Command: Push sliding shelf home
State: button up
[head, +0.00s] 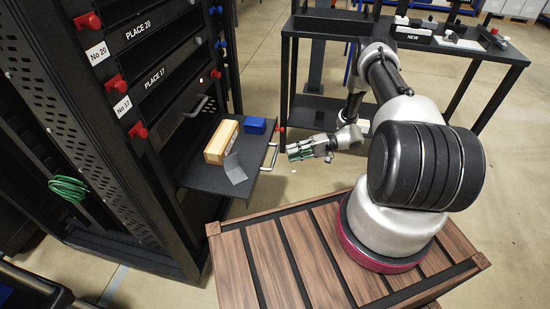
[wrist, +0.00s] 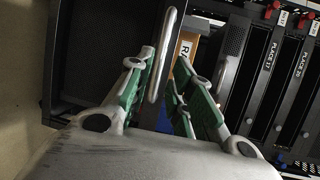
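The sliding shelf (head: 207,181) is a black tray standing out from the rack. A metal bar handle (head: 271,157) is on its front edge; the handle (wrist: 166,55) also shows in the wrist view, running lengthwise between my fingers in the picture. My gripper (head: 292,151), with green finger pads, is open and points at the handle. In the head view it sits just right of the handle with a small gap. In the wrist view my gripper (wrist: 165,80) has its fingers apart with nothing held; contact with the handle cannot be told.
On the shelf are a wooden box (head: 221,141), a blue box (head: 255,125) and a grey piece (head: 235,168). The black rack (head: 75,110) has red knobs and labels. A black table (head: 440,45) stands behind my arm. Open floor lies between shelf and table.

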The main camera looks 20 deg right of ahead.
aim_at(275, 156)
jog(key=x, duration=0.7)
jog(key=shift+a, duration=0.4)
jog(key=shift+c, duration=0.3)
grip_shut()
